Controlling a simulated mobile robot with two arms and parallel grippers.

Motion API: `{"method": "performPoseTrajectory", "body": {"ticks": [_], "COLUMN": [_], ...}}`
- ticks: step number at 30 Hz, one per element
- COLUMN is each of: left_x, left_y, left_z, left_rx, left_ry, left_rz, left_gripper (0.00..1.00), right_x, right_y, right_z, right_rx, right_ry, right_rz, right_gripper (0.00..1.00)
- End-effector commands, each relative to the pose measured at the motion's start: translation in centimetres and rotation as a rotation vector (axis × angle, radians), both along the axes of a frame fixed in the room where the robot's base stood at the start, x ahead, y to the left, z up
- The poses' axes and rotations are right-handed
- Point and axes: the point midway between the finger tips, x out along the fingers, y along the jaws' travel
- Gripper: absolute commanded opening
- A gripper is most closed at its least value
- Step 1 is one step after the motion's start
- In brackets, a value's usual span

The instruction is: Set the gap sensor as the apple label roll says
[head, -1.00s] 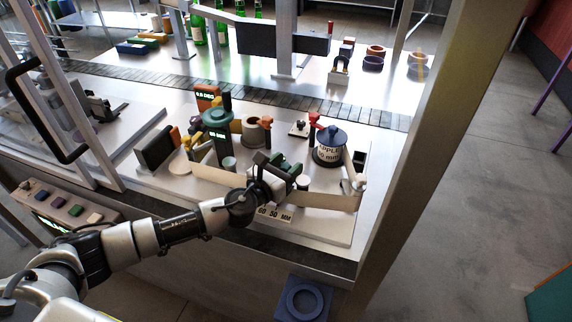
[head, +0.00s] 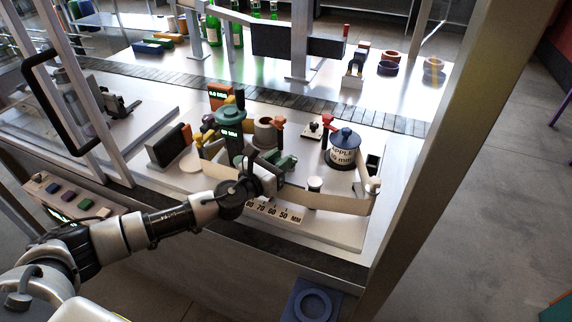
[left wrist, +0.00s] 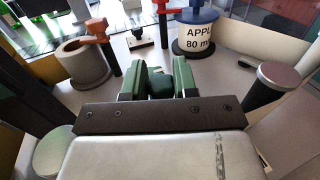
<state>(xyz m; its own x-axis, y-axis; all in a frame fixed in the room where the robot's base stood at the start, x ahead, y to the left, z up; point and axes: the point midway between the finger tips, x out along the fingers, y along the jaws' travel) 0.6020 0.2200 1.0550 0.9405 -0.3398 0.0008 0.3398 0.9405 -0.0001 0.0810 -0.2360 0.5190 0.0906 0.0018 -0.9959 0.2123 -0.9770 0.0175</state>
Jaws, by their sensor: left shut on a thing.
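The apple label roll (head: 341,154) stands at the right of the bench plate, with a blue top and a white side. In the left wrist view its side (left wrist: 198,40) reads 80 mm. My left gripper (head: 279,160) is shut on a dark green piece, which I take to be the gap sensor (left wrist: 160,84); it sits between the green fingers in the left wrist view. The gripper is behind the scale (head: 272,211), marked 80, 70, 60, 50 MM, near its 80 to 70 end. The sensor's exact mark is hidden. My right gripper is not in view.
A pale label strip (head: 327,200) runs around the front to a roller post (head: 373,187). A green post (head: 229,122) with a small MM readout stands left of the gripper. A grey cup-like roller (head: 267,132) with an orange handle stands behind. A conveyor (head: 300,103) lies beyond.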

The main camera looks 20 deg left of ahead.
Motion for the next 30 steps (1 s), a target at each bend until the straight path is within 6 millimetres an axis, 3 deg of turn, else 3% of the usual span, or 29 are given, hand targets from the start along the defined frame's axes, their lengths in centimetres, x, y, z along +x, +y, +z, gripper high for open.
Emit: {"method": "performPoseTrajectory", "body": {"ticks": [3, 4, 8, 20, 30], "left_x": [0.0, 0.0, 0.0, -0.8, -6.9], "left_y": [-0.1, -0.1, -0.1, 0.2, 2.5], "left_z": [0.0, 0.0, 0.0, -0.2, -0.5], "left_rx": [-0.001, -0.001, -0.001, 0.001, 0.003], "left_ry": [0.001, 0.001, 0.001, 0.002, 0.004], "left_rz": [0.000, -0.001, -0.001, -0.001, -0.002], "left_gripper": [0.00, 0.33, 0.53, 0.54, 0.54], "right_x": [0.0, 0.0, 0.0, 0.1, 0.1], "right_y": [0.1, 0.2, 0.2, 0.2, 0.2], "right_z": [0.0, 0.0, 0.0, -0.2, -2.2], "right_rx": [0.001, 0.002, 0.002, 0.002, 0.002], "right_ry": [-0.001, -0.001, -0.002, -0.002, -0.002], "right_rz": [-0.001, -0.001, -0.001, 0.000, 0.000], "right_gripper": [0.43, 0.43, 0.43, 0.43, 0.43]}}
